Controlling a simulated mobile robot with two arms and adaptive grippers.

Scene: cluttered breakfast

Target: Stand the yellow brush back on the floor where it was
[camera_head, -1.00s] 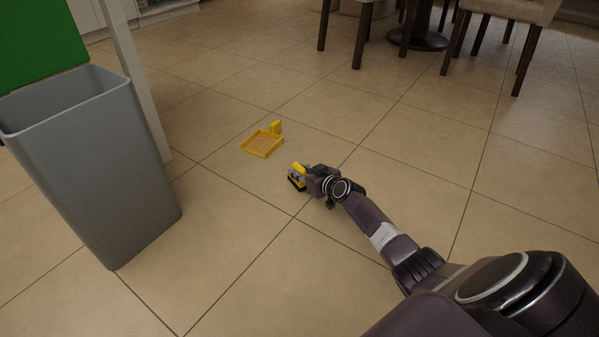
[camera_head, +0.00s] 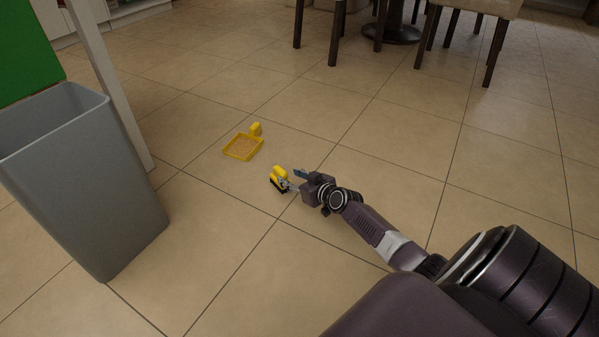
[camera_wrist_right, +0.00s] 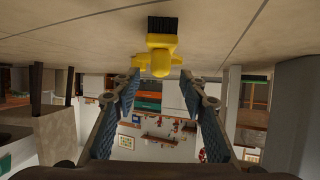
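The yellow brush (camera_head: 278,175) stands on the tiled floor, dark bristles down, just in front of the yellow dustpan (camera_head: 243,147). In the right wrist view, where the floor appears at the top, the brush (camera_wrist_right: 161,60) sits ahead of and between the fingertips, its bristles against the floor. My right gripper (camera_head: 294,181) is open and empty close to the brush, its fingers (camera_wrist_right: 161,88) spread wide with a clear gap between them. My left gripper is not in view.
A grey bin (camera_head: 85,180) stands at the left beside a white post (camera_head: 108,85). Dark-legged chairs (camera_head: 470,10) and a table base (camera_head: 392,34) are at the back. The floor around the brush and dustpan is mostly clear.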

